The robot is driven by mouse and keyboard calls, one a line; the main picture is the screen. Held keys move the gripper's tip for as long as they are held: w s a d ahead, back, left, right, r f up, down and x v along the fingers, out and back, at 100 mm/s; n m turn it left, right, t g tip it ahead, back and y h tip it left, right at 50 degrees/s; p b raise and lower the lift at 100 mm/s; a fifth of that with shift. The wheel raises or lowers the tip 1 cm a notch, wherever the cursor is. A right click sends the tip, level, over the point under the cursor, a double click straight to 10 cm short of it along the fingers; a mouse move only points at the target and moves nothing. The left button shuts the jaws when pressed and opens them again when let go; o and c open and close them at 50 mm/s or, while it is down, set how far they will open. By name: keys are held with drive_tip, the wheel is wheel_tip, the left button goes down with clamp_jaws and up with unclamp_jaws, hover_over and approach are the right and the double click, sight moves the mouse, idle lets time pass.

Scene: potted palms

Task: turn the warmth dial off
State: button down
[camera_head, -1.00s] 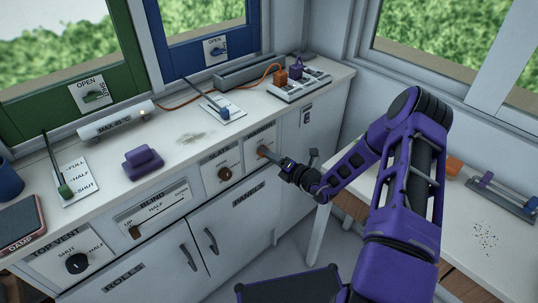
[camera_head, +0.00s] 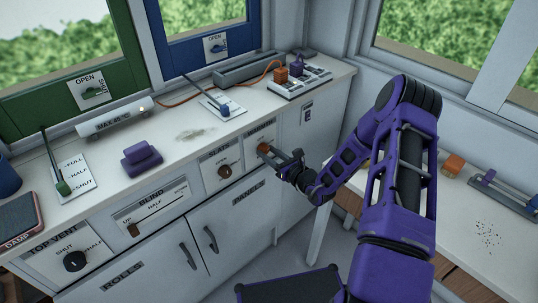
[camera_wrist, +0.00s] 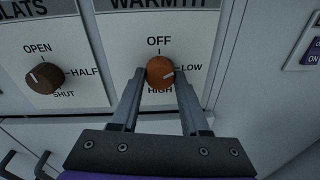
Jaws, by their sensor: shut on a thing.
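The orange-brown warmth dial (camera_wrist: 160,69) sits on a white plate marked OFF at the top, LOW at the right and HIGH at the bottom. Its pale pointer line faces right and slightly down, close to LOW. My gripper (camera_wrist: 160,80) is shut on the dial, with one finger at its left side and one at its right. In the head view, the dial (camera_head: 263,148) shows at the tips of my gripper (camera_head: 271,154) on the cabinet front.
The brown slats dial (camera_wrist: 44,77) is just left of the warmth dial. A small switch panel (camera_head: 307,114) is on the cabinet to the right. A side table (camera_head: 475,220) stands right of my arm. The counter top above holds levers and a power strip.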

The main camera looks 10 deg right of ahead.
drive_tip(key=n+b, duration=0.1)
drive_tip(key=n, duration=0.2)
drive_tip(key=n+b, duration=0.2)
drive_tip(key=n, duration=0.1)
drive_tip(key=shift+f+t+h, duration=0.2)
drive_tip(key=shift+t+h, duration=0.1)
drive_tip(key=shift+t, duration=0.1)
drive_tip(key=n+b, duration=0.3)
drive_tip(key=n, duration=0.1)
drive_tip(key=shift+r+n+t+b, duration=0.1)
drive_tip(key=shift+n+t+b, duration=0.2)
drive_tip(key=shift+n+b, duration=0.55)
drive_tip(key=shift+n, duration=0.25)
drive_tip(key=shift+c, duration=2)
unclamp_jaws()
drive_tip(key=v, duration=1.7)
drive_tip(key=shift+s+p, duration=0.2)
drive_tip(key=shift+p, duration=0.25)
